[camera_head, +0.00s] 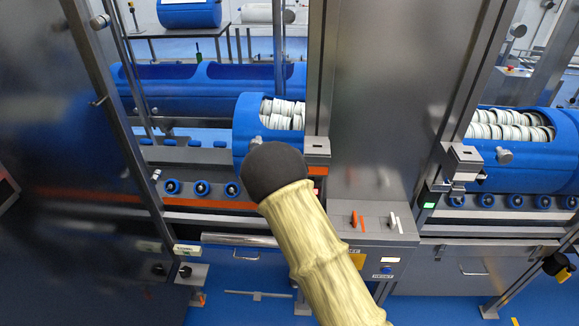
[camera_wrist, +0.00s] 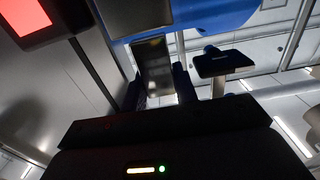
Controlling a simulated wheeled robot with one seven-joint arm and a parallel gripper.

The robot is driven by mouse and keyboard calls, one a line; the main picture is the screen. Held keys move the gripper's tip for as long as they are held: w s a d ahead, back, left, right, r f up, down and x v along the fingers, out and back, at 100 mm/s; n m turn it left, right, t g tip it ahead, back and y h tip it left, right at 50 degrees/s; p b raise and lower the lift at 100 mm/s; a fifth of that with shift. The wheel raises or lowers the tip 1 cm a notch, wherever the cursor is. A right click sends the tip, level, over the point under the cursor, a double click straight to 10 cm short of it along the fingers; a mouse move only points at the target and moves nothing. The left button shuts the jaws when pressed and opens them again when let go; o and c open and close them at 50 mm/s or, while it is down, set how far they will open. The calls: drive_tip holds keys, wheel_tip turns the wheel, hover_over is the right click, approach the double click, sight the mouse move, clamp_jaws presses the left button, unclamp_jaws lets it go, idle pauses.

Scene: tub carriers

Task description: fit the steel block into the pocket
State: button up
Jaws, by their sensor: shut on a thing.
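In the wrist view, my gripper (camera_wrist: 158,88) has its two dark fingers on either side of a grey steel block (camera_wrist: 153,62) and is shut on it. The block sticks out past the fingertips, close to a blue surface. In the head view, the black rounded end of my arm covers my gripper and the block it holds. A steel fitting with a dark slot (camera_head: 317,146) sits on the post just right of my arm's end. A similar fitting (camera_head: 463,158) is on the right-hand post. I cannot tell which opening is the pocket.
A blue tub (camera_head: 243,128) with pale rolls stands behind my arm's end; another blue tub (camera_head: 556,160) is at the right. Steel posts and a wide steel panel (camera_head: 377,85) stand close by. A red screen (camera_wrist: 22,16) and a dark-topped fitting (camera_wrist: 224,63) show in the wrist view.

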drive_tip(key=shift+f+b, duration=1.8)
drive_tip(key=shift+f, duration=0.05)
drive_tip(key=o, duration=0.9)
drive_tip(key=shift+o, duration=0.2)
drive_tip(key=shift+s, duration=0.15)
drive_tip(key=s+b, duration=0.4)
drive_tip(key=s, duration=1.3)
drive_tip(key=shift+a+b, duration=0.3)
drive_tip(key=shift+a, duration=0.05)
drive_tip(key=shift+d, duration=0.1)
